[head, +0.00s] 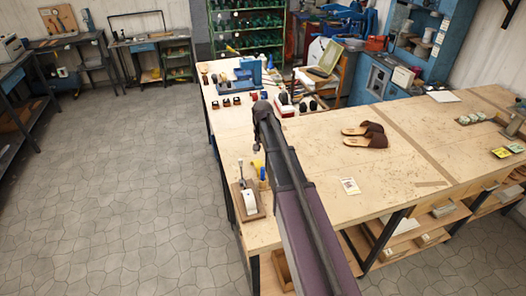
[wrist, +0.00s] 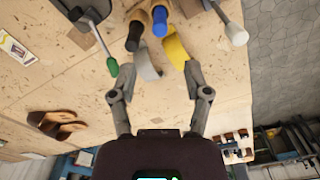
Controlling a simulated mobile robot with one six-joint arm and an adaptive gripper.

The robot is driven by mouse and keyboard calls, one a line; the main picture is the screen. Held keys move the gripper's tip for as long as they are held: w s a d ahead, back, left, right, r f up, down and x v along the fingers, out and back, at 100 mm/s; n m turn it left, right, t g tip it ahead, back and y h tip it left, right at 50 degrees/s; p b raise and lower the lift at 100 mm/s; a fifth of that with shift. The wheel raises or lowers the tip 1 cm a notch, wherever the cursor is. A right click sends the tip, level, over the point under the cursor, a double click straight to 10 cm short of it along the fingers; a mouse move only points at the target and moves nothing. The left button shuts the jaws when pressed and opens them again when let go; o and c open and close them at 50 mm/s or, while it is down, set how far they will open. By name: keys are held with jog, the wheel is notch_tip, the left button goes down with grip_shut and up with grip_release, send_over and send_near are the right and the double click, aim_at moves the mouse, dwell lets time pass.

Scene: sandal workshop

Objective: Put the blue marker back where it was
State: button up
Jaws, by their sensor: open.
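In the wrist view a blue-ended piece (wrist: 160,21), which looks like the blue marker, stands beside a black-ended piece (wrist: 134,36) at the top edge. Most of its length is cut off, and I cannot tell what holds it. A small blue upright shape (head: 262,173) shows in the head view near the bench's left edge, beside a yellow piece (head: 257,163). My gripper (wrist: 160,75) is open and empty, its fingers spread below the blue end and apart from it. In the head view my arm hides part of the bench around it.
A wooden-based block (head: 251,215) stands at the bench edge. Brown sandals (head: 366,138) and a printed card (head: 350,186) lie right on the workbench (head: 410,165).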

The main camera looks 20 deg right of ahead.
dwell(0.3)
jog(key=s+a+n, duration=0.2)
jog(key=s+a, duration=0.2)
jog(key=s, duration=0.7)
jog(key=s+a+n, duration=0.3)
jog(key=s+a, duration=0.1)
jog(key=s, duration=0.8)
jog(key=shift+s, duration=0.25)
